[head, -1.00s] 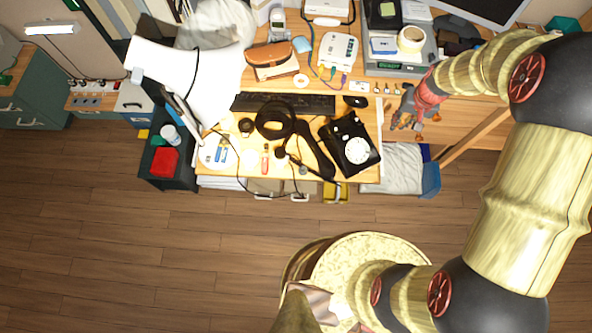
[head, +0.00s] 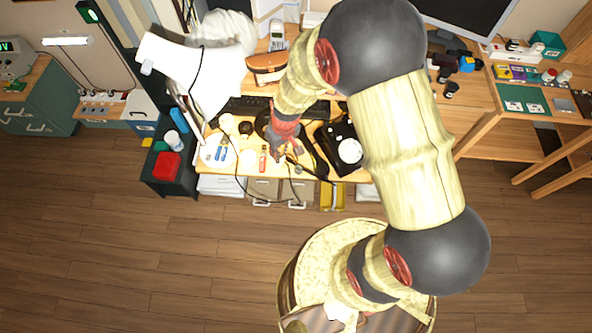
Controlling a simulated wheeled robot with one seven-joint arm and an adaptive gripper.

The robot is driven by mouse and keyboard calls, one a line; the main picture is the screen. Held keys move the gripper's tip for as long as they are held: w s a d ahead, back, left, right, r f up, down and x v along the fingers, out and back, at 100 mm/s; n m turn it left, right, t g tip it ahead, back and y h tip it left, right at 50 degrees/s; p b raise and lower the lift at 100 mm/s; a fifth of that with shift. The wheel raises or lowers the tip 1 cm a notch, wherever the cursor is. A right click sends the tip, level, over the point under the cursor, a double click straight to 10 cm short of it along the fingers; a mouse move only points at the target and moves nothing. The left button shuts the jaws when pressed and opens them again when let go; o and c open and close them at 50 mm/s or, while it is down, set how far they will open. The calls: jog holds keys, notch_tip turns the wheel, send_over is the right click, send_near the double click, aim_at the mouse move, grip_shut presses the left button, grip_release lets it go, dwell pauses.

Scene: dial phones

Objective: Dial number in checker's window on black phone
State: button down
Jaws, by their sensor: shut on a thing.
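The black phone (head: 337,133) with its round white dial (head: 350,151) sits at the front right of the cluttered desk, partly covered by my arm. My gripper (head: 280,152) is left of the phone, over the desk's front part, below the dark headphone-like ring (head: 264,124). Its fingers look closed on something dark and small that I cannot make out. The black handset (head: 316,158) lies between my gripper and the phone. A device with a lit green display (head: 5,46) stands at the far left; I cannot tell whether it is the checker, and no full number is readable.
A white lamp (head: 190,72) leans over the desk's left side. A keyboard (head: 245,107) lies behind the ring. A red-handled tool (head: 263,160) lies beside my gripper. A dark shelf unit (head: 173,180) stands left of the desk. The wooden floor (head: 130,265) in front is clear.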

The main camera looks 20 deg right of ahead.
dwell(0.5)
jog(key=m+g+h+b, duration=0.1)
jog(key=m+b, duration=0.1)
jog(key=b, duration=0.4)
send_near(299, 165)
jog(key=s, duration=0.1)
jog(key=shift+s+a+f+b, duration=0.1)
jog(key=shift+a+f+b, duration=0.1)
jog(key=shift+f+b, duration=0.65)
jog(key=shift+s+a+f+b, duration=0.1)
jog(key=shift+a+f+b, duration=0.25)
jog(key=shift+f, duration=0.85)
jog(key=shift+d, duration=0.1)
jog(key=shift+p, duration=0.35)
jog(key=shift+f+b, duration=0.8)
jog(key=shift+f, duration=0.5)
jog(key=c, duration=1.8)
grip_release()
jog(key=shift+o, duration=0.2)
jog(key=shift+w+r, duration=0.1)
jog(key=shift+r, duration=0.05)
